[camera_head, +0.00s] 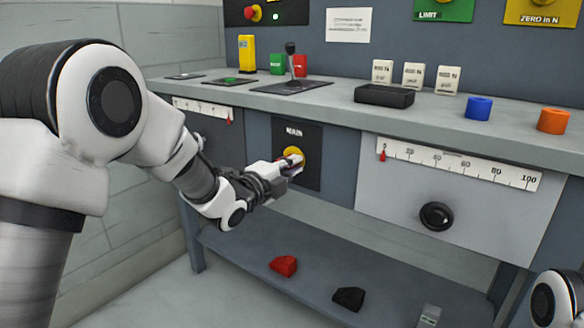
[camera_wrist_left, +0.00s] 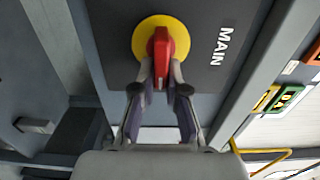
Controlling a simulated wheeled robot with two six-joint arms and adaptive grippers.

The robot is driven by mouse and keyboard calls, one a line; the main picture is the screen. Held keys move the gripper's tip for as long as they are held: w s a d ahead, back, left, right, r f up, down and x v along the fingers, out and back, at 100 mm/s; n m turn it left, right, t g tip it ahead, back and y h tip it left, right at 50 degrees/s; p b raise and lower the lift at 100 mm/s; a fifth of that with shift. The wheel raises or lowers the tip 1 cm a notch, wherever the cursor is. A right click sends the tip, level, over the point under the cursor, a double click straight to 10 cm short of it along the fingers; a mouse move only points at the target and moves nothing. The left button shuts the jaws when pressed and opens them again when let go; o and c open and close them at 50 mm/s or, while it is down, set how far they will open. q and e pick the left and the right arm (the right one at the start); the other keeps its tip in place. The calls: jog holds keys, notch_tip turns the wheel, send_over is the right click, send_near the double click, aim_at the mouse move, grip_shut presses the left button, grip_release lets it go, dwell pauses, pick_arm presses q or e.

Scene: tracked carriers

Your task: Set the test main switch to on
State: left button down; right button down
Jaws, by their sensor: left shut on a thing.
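The main switch is a red handle on a round yellow plate (camera_head: 292,153), set in a dark panel marked MAIN on the bench front. In the left wrist view the red handle (camera_wrist_left: 161,52) stands out over the yellow disc (camera_wrist_left: 142,35). My left gripper (camera_head: 292,164) reaches the switch from the left. Its two fingertips (camera_wrist_left: 161,75) are closed on the sides of the red handle. In the head view the gripper hides most of the handle. No on or off marks are readable. My right gripper is not in view; part of my right arm shows at the lower right.
A scale drawer front with a black knob (camera_head: 436,216) is right of the switch. On the bench top stand a joystick (camera_head: 291,62), a black tray (camera_head: 384,96), a blue ring (camera_head: 479,108) and an orange ring (camera_head: 553,120). Red (camera_head: 284,265) and black (camera_head: 349,298) pieces lie on the lower shelf.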

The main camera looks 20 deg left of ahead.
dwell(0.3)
pick_arm(q)
jog(key=c, duration=1.2)
grip_release()
jog(key=v, duration=1.2)
